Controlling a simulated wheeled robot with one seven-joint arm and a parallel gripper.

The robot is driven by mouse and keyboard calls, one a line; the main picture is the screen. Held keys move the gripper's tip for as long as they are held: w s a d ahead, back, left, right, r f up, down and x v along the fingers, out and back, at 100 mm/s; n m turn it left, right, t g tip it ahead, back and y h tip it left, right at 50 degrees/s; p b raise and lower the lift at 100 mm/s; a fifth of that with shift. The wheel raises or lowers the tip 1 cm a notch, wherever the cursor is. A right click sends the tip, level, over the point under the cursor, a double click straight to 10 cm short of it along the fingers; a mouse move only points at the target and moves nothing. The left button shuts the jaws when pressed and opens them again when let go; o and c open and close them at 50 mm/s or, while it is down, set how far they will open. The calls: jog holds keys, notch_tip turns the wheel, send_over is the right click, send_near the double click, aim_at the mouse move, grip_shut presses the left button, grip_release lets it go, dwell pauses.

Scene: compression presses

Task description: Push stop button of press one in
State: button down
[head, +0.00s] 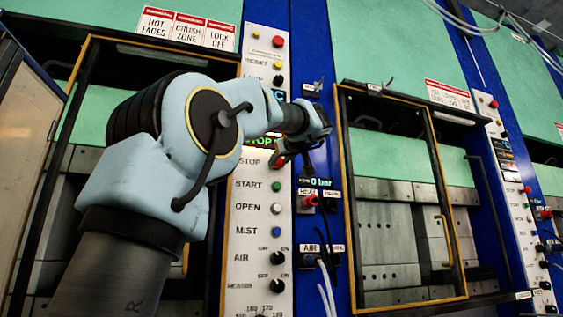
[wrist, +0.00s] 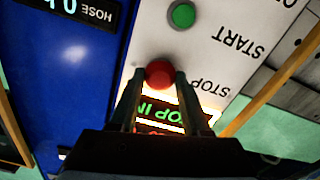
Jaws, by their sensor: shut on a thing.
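The red stop button (wrist: 160,73) of the near press is between the tips of my gripper (wrist: 158,82), beside the upside-down STOP label in the wrist view. My gripper is shut on this button, with one finger on each side. In the head view the stop button (head: 278,161) shows only partly, next to the STOP label, with my gripper (head: 287,157) at it. A lit green display (wrist: 158,108) reading "OP IN" shows between the fingers; its start is hidden. I cannot tell how deep the button sits.
The white control panel (head: 243,246) holds a green start button (head: 276,187), a white open button, a blue mist button and black knobs below. A blue post with a red knob (head: 311,201) and hoses stands to the right. A second press (head: 385,235) is further right.

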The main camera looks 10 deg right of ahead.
jog(key=shift+w, duration=0.1)
jog(key=shift+c, duration=1.8)
grip_release()
jog(key=s+d+b, duration=0.1)
jog(key=s+b, duration=0.2)
jog(key=s, duration=0.7)
jog(key=shift+s+d, duration=0.2)
jog(key=shift+s, duration=0.1)
